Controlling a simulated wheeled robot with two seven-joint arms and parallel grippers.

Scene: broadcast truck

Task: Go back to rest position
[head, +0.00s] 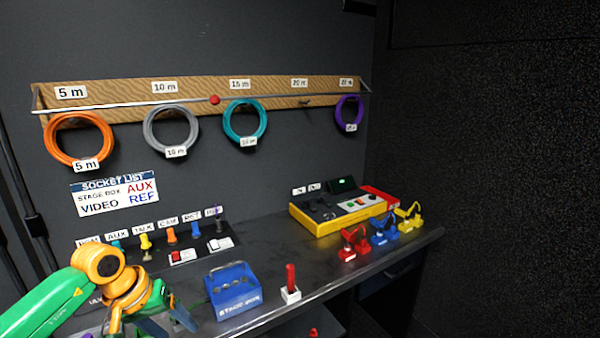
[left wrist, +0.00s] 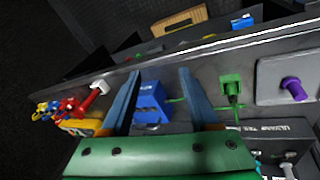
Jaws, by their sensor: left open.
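My left gripper (head: 170,322) is at the lower left of the head view, low over the front of the desk and left of the blue stage box (head: 233,290). In the left wrist view my left gripper (left wrist: 160,72) has its two blue-grey fingers spread apart. The blue box (left wrist: 150,102) shows between them; I see no object gripped. A green plug (left wrist: 232,88) with a green cable stands beside the right finger in that view. My right gripper is in neither view.
The desk (head: 270,250) holds a red-handled switch (head: 291,284), a yellow console (head: 338,212) and red, blue and yellow clamps at right. Coiled cables (head: 170,128) hang from a wooden rail on the wall. A socket panel (head: 190,252) is at left. Bare desk lies mid-right.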

